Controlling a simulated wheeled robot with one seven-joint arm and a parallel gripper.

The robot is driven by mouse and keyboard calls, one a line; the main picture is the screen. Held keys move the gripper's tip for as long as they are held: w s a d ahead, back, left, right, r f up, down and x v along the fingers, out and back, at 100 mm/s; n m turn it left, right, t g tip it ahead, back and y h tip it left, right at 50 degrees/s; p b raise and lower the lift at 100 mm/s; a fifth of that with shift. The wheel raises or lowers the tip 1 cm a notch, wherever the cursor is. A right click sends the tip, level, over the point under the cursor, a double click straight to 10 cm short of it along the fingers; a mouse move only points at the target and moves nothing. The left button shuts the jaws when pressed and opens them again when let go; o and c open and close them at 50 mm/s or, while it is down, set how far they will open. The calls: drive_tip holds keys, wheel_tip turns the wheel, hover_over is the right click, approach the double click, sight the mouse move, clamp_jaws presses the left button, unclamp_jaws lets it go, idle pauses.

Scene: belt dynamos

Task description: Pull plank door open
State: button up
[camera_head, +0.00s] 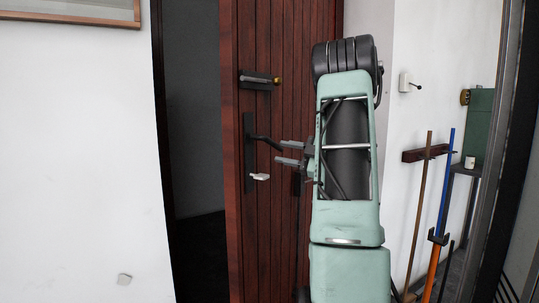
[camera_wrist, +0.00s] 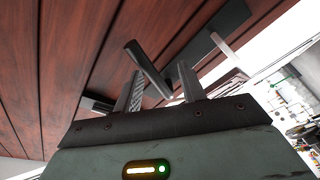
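The plank door (camera_head: 285,215) is reddish brown and stands ajar, with a dark gap along its left edge. A dark lever handle (camera_head: 264,141) sticks out from a dark upright plate (camera_head: 248,170). My gripper (camera_head: 279,152) is at the lever, its two grey fingers pointing left and apart. In the wrist view the lever (camera_wrist: 148,68) runs between the fingertips of my gripper (camera_wrist: 160,70), with space between the fingers. I cannot tell whether either finger touches it.
A slide bolt (camera_head: 258,80) with a brass knob sits above the handle. A white piece (camera_head: 260,177) juts out below the lever. Right of the door, a brown pole (camera_head: 418,215) and a blue-and-orange pole (camera_head: 440,200) lean by a wall rack (camera_head: 425,154).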

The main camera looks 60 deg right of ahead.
drive_tip(key=s+d+b, duration=0.1)
drive_tip(key=s, duration=0.8)
drive_tip(key=shift+s+d+f+b, duration=0.2)
drive_tip(key=shift+s+f+b, duration=0.1)
drive_tip(key=shift+f, duration=0.15)
